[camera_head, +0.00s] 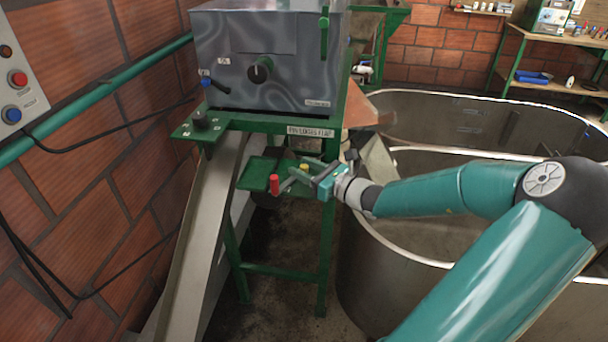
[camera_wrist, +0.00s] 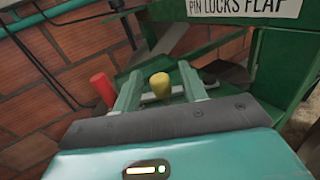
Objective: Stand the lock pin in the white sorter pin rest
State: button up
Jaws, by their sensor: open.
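My gripper (camera_head: 297,173) is open over the small green shelf under the machine. In the wrist view its two fingers (camera_wrist: 161,82) stand on either side of a yellow-headed piece (camera_wrist: 160,85), with a gap visible on both sides. The yellow head also shows in the head view (camera_head: 304,167). An upright red piece (camera_head: 274,184) stands just left of my fingers; it also shows in the wrist view (camera_wrist: 103,89). Neither is labelled, so I cannot tell for certain which is the lock pin. I cannot make out a white pin rest.
A grey machine box (camera_head: 265,60) sits on a green stand with a "PIN LOCKS FLAP" label (camera_head: 310,132). A metal chute (camera_head: 200,235) slopes down at left. A large steel tank (camera_head: 375,275) stands at right. A brick wall (camera_head: 95,180) is at left.

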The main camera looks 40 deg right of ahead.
jog(key=shift+w, duration=0.15)
grip_shut()
jog(key=shift+r, duration=0.1)
